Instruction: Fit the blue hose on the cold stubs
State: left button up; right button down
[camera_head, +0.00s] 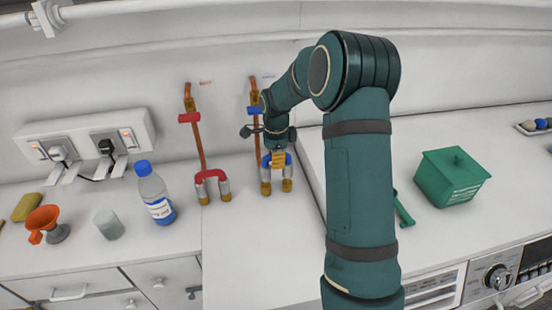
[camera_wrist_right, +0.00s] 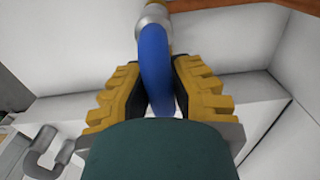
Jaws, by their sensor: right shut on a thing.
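The blue hose (camera_head: 289,159) is a short arch with silver end collars, standing at the brass cold stubs (camera_head: 287,186) below the blue-handled pipe. Its ends line up with the two stubs; I cannot tell how far they are seated. My right gripper (camera_head: 278,158) comes down from above and is shut on the top of the arch. In the wrist view the right gripper's yellow-padded fingers (camera_wrist_right: 158,80) sit on either side of the blue hose (camera_wrist_right: 153,55), with a silver collar beyond. The left gripper is not in view.
A red hose (camera_head: 209,175) arches over the neighbouring stubs on the left. A green box (camera_head: 450,177) is on the right. The counter before the stubs is clear.

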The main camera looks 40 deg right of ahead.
jog(key=shift+f+b, duration=0.8)
jog(key=shift+f, duration=0.55)
jog(key=c, duration=0.9)
grip_release()
notch_tip(320, 180, up, 12)
